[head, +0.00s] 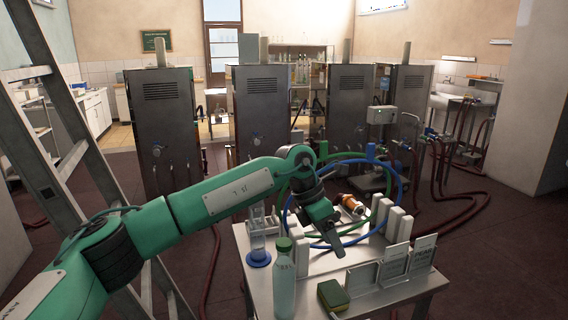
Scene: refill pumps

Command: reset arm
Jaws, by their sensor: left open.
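My left arm is green and reaches in from the left, bent at the elbow. Its dark left gripper (334,246) points down over the metal table (419,290), near the middle of the tabletop. The jaws are open, and I see nothing held between them. The fingertips are close to the tabletop, but I cannot tell the exact gap. Green and blue hose loops show behind the gripper. My right gripper is not in view.
On the table are a bottle with a green cap (284,280), a clear cylinder on a blue base (258,240), a sponge (333,295), a copper-coloured fitting (352,204) and label cards (422,254). A ladder (50,85) stands left. Tall metal cabinets (160,115) stand behind.

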